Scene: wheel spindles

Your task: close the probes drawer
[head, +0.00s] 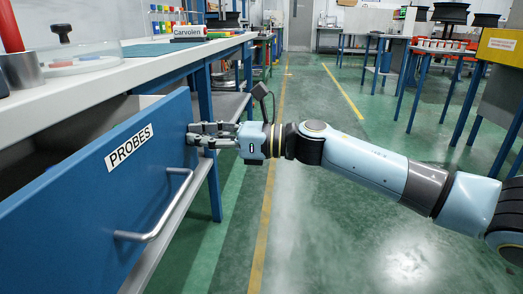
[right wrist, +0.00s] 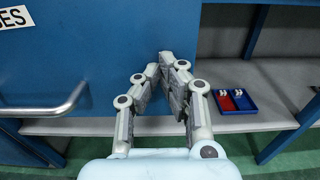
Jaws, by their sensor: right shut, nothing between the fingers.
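The blue probes drawer (head: 82,200) stands open at the left of the head view, pulled out from under the white bench top. Its white label reads PROBES, and a silver bar handle (head: 152,215) is on its front. The drawer front (right wrist: 95,65) and handle (right wrist: 45,108) also show in the right wrist view. My right gripper (head: 192,135) is shut and empty, with its fingertips at the far end of the drawer front, beyond the handle. In the right wrist view its fingers (right wrist: 163,66) point at the blue front near its right edge. I cannot tell if they touch. My left gripper is not in view.
A lower shelf (right wrist: 270,85) carries a tray with red and blue compartments (right wrist: 232,100). The green floor right of the drawer is clear.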

